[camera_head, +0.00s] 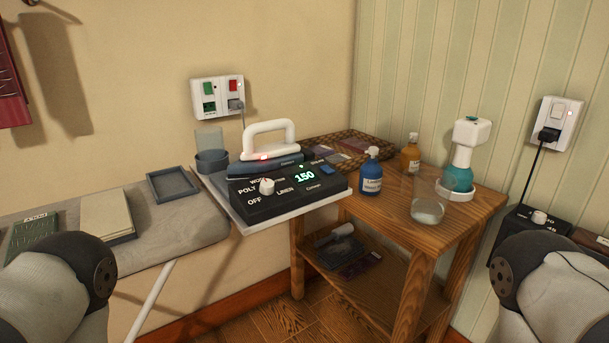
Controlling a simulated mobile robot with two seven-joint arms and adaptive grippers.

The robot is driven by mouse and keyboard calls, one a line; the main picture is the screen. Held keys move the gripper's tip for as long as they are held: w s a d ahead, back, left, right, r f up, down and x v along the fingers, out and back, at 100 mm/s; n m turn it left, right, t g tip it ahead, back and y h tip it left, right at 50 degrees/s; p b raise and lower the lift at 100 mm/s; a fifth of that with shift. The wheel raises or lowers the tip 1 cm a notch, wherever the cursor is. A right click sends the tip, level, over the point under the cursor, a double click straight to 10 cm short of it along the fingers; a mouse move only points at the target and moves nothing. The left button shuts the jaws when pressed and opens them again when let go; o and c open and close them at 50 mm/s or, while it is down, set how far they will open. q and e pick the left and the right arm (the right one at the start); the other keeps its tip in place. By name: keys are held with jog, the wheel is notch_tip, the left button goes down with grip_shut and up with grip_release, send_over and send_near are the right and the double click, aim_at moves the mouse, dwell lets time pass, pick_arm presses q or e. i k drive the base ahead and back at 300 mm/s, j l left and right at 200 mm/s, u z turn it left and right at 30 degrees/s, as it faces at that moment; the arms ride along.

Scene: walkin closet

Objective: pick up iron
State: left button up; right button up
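The iron (269,155) has a white loop handle and a dark blue body, with a small red light near the handle's base. It rests just behind a black control box (288,193) with a white knob and a green display reading 150. The box hides part of the iron's lower side. Both are on the white end tray (246,228) of the grey ironing board. Parts of my left and right arms show at the bottom left and right corners, well apart from the iron. Neither gripper is in view.
A grey cup (212,161) stands left of the iron. A notebook (106,214) and grey tray lie on the board.

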aim_at(274, 156)
jog(key=l+u, duration=0.25)
jog(key=u, duration=0.15)
jog(key=i+l+u, duration=0.1)
jog(key=l+u, duration=0.2)
jog(key=u, duration=0.15)
jog(key=l+u, duration=0.25)
jog(key=u, duration=0.15)
jog(key=l+u, duration=0.25)
jog(key=u, duration=0.15)
